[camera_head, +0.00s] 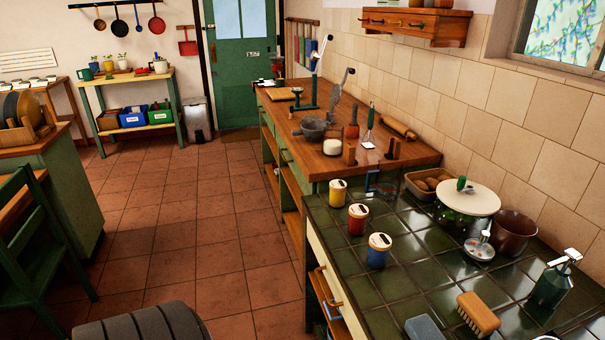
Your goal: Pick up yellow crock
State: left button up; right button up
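The yellow crock (338,194) stands upright on the dark green tiled counter (405,290), near its left edge and far end. It has a pale lid with a dark mark on top. A red crock (357,221) and a blue crock (378,254) of the same shape stand in front of it, in a row toward me. The three crocks are apart from each other, and nothing hides the yellow one. Neither of my grippers is in view.
Right of the crocks are a lidded green pot (468,200), a brown bowl (512,232) and a potato basket (428,185). The wooden worktop (375,150) adjoins behind.

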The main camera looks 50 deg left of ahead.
aim_at(338, 188)
jog(key=j+u, duration=0.1)
jog(key=u, duration=0.35)
jog(key=k+j+u, duration=0.1)
jog(key=u, duration=0.3)
jog(key=j+u, duration=0.15)
jog(key=u, duration=0.3)
jog(key=i+j+z, duration=0.15)
jog(key=z, duration=0.7)
